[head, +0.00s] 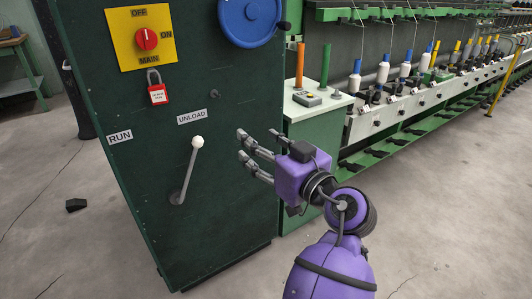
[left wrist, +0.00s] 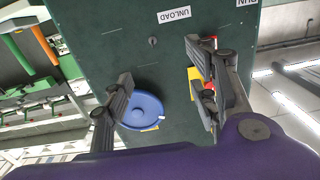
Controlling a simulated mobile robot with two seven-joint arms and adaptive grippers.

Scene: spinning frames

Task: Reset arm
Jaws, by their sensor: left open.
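My left gripper (head: 246,147) is open and empty. It hangs in front of the right part of a dark green cabinet (head: 235,190), with its fingers pointing left. A lever with a white knob (head: 197,142) stands on the cabinet front, left of the fingers and apart from them. The lever leans up and slightly right, its knob below the UNLOAD label (head: 192,117). In the left wrist view the open fingers (left wrist: 158,72) frame the cabinet face, and I see no lever there. My right gripper is not in view.
The cabinet carries a red main switch (head: 147,39), a red padlock (head: 157,94), a RUN label (head: 120,137) and a blue handwheel (head: 249,18). A green box (head: 305,130) with orange and green posts stands right of it, before a spinning frame (head: 420,100). The floor at front left is mostly clear.

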